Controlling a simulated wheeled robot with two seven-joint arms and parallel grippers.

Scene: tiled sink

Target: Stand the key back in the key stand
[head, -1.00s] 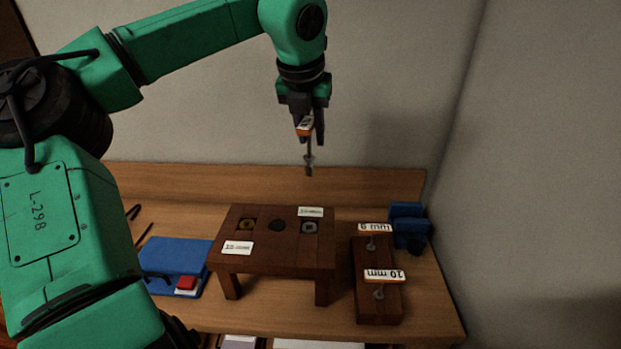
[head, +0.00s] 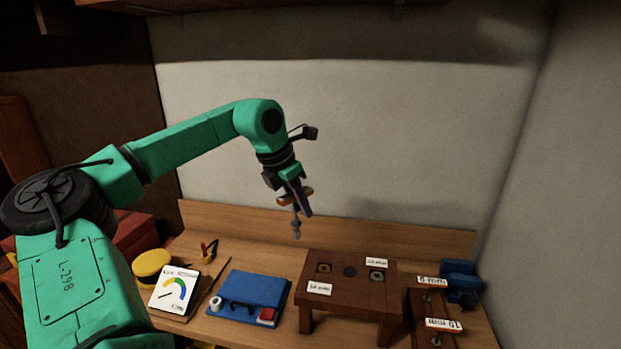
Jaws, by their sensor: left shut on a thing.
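My left gripper (head: 297,204) is shut on a key (head: 297,229) and holds it in the air. The key has an orange handle, partly hidden by the fingers, and a grey metal shaft that points down, slightly tilted. It hangs clear of everything, up and left of a dark wooden stool-like block (head: 327,302) with several round sockets and white labels on top. A low dark wooden block (head: 418,312), seemingly the key stand, is at the right edge of the bench. Two keys with white labels (head: 444,325) stand in it. Its lower part is cut off. My right gripper is out of view.
A blue mat (head: 250,293) with small items lies left of the stool-like block. A white card with a coloured gauge (head: 174,289) and a yellow round thing (head: 152,264) are further left. Blue blocks (head: 461,277) stand behind the key stand, near the right wall.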

